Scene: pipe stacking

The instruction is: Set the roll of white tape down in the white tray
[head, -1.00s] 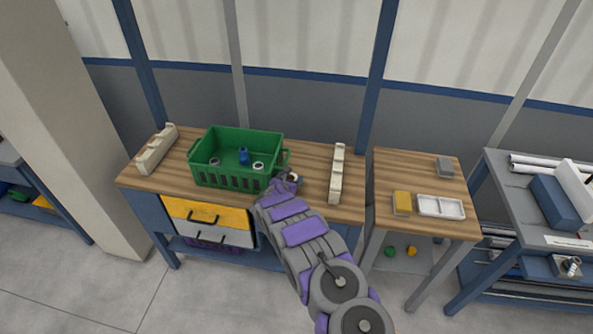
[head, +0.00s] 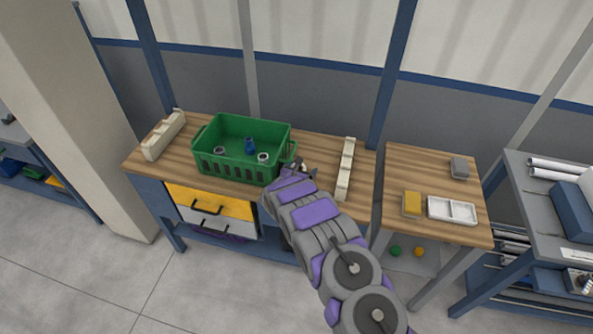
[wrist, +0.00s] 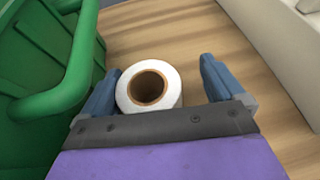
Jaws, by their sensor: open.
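The roll of white tape (wrist: 167,98) sits on the wooden bench top and shows its brown core in the wrist view. My gripper (wrist: 160,82) is open, with its blue fingers on either side of the roll. The roll is close to the left finger; a clear gap separates it from the right finger. I cannot tell whether the left finger touches it. In the head view my gripper (head: 301,168) is just right of the green basket, and the arm mostly hides the roll. The white tray (head: 451,211) has two empty compartments and lies on the smaller table to the right.
The green basket (head: 240,170) holds a blue part and grey rings; its handle is close to my gripper's left side. A cream rack (head: 346,170) stands to the right. A yellow block (head: 412,203) is beside the tray, and a grey block (head: 460,167) is behind it.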

